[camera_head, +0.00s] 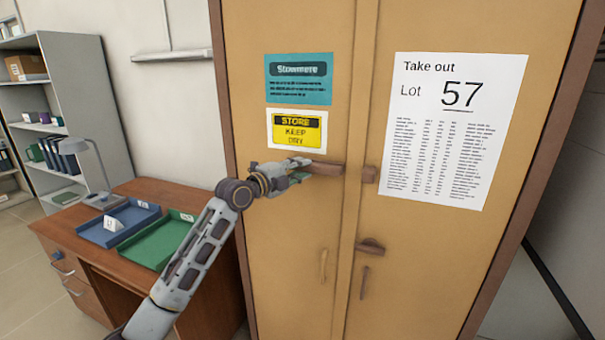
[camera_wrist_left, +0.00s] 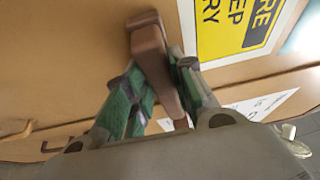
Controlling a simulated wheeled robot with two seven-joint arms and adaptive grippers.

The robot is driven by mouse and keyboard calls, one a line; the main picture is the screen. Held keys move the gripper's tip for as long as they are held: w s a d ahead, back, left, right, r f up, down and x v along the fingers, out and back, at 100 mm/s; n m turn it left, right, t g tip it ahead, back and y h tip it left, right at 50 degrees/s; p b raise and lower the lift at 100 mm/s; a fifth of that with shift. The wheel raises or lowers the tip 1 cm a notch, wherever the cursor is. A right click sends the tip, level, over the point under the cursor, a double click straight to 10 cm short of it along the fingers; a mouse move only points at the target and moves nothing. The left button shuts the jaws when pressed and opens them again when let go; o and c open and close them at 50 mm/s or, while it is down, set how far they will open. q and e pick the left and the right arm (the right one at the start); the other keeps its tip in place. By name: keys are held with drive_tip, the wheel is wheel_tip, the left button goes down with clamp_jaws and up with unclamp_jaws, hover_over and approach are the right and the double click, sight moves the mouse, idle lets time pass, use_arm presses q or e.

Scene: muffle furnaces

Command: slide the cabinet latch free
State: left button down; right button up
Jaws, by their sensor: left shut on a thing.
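The tan cabinet (camera_head: 290,220) has two tall doors. The latch (camera_head: 328,168) is a short brown bar on the left door, close to the seam. A small brown keeper block (camera_head: 370,174) sits on the right door, level with the bar. A gap shows between the bar's right end and the block. My left gripper (camera_head: 303,172) reaches the bar from the left and is shut on it. In the left wrist view the green-padded fingers (camera_wrist_left: 155,95) lie on both sides of the brown bar (camera_wrist_left: 150,48). My right gripper is not in view.
A brown handle plate (camera_head: 370,246) and pulls sit lower on the doors. A "Lot 57" sheet (camera_head: 455,125), a teal label (camera_head: 299,80) and a yellow label (camera_head: 297,130) are on the doors. A desk with blue (camera_head: 118,226) and green trays (camera_head: 165,243) stands left.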

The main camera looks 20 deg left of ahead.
use_arm(q)
drive_tip(key=shift+w+a+f, duration=0.1)
drive_tip(key=c, duration=1.5)
unclamp_jaws()
drive_tip(key=shift+a, duration=0.1)
drive_tip(key=o, duration=0.3)
drive_tip(key=shift+a, duration=0.2)
drive_tip(key=shift+d, duration=0.2)
drive_tip(key=v, duration=1.2)
drive_tip(key=shift+n, duration=0.3)
